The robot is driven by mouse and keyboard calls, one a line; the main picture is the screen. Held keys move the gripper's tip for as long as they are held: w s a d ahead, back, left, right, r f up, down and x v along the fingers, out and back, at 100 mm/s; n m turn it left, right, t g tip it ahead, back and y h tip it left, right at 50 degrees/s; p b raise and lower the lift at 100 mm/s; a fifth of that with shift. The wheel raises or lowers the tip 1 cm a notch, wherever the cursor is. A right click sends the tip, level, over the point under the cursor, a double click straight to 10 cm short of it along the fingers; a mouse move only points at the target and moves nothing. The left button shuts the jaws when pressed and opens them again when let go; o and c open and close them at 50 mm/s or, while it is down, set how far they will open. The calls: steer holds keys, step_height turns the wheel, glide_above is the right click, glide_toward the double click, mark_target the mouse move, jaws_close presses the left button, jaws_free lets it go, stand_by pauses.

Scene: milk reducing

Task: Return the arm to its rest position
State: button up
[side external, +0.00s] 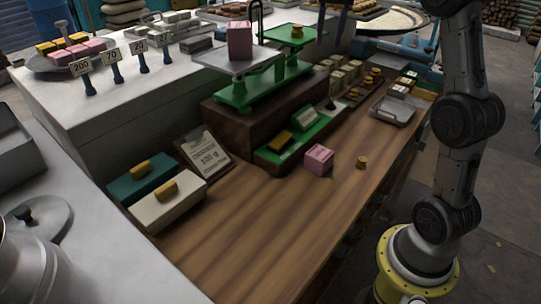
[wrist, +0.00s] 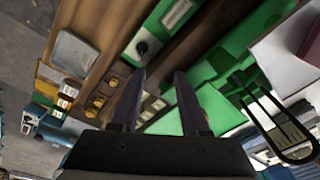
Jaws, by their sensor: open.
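In the side view, the two dark fingers of my gripper (side external: 333,22) hang at the top edge, spread apart, above and right of the green balance scale (side external: 240,97). The rest of the gripper is out of frame there. In the wrist view, my gripper (wrist: 159,72) is open with nothing between its fingers. The scale's left pan (side external: 228,62) bears a pink block (side external: 240,41). Its right pan (side external: 283,38) bears small brass pieces (side external: 297,31). In the wrist view, the green scale (wrist: 222,110) lies to the right of and behind the fingers.
On the wooden counter (side external: 240,225) stand another pink block (side external: 319,159), a brass weight (side external: 362,162), a green tray (side external: 268,156), a metal tray (side external: 394,110), a sign (side external: 206,152), and teal and white boxes. The counter's front middle is clear.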

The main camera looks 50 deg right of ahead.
steer(key=s+a+r+n+t, duration=0.3)
steer(key=s+a+n, duration=0.2)
steer(key=s+a, duration=0.9)
steer(key=s+a+f+n, duration=0.3)
steer(key=s+f, duration=0.1)
steer(key=f, duration=0.3)
steer(key=s+a+f+n+t, duration=0.1)
steer(key=s+a+f+n, duration=0.1)
steer(key=s+a+f, duration=0.2)
step_height(320, 180, down, 3)
steer(key=shift+s+a+n+t+y, duration=0.25)
steer(key=shift+s+n+t+y, duration=0.05)
steer(key=shift+s+n, duration=0.15)
